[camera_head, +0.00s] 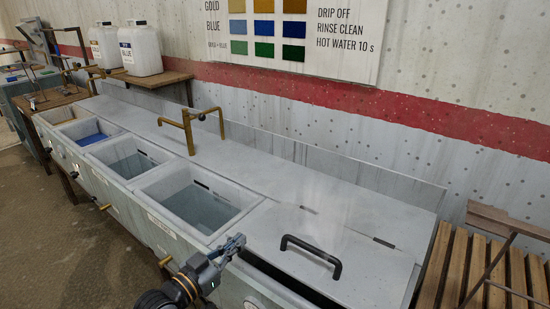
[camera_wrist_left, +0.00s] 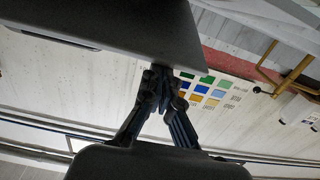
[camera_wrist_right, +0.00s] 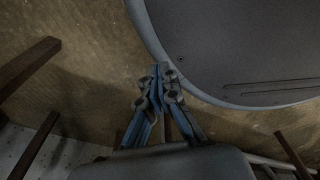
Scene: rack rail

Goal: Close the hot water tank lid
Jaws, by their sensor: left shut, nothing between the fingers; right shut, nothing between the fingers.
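The hot water tank lid (camera_head: 345,262) is a flat grey metal panel with a black bar handle (camera_head: 311,255), at the near right end of the long sink unit. A dark gap shows under its front edge, so it appears tilted up. My left gripper (camera_head: 236,243) is shut and empty near the lid's left front corner. In the left wrist view the shut left fingertips (camera_wrist_left: 161,78) are close to the edge of a grey panel (camera_wrist_left: 105,25), probably the lid; contact cannot be told. My right gripper (camera_wrist_right: 163,75) is shut and empty, seen only in the right wrist view.
Open basins, including one next to the lid (camera_head: 200,200), run to the left. A brass tap (camera_head: 188,130) stands behind them. White jugs (camera_head: 140,48) stand on a back shelf. A slatted wooden bench (camera_head: 480,275) is at the right. Open floor (camera_head: 70,250) lies in front.

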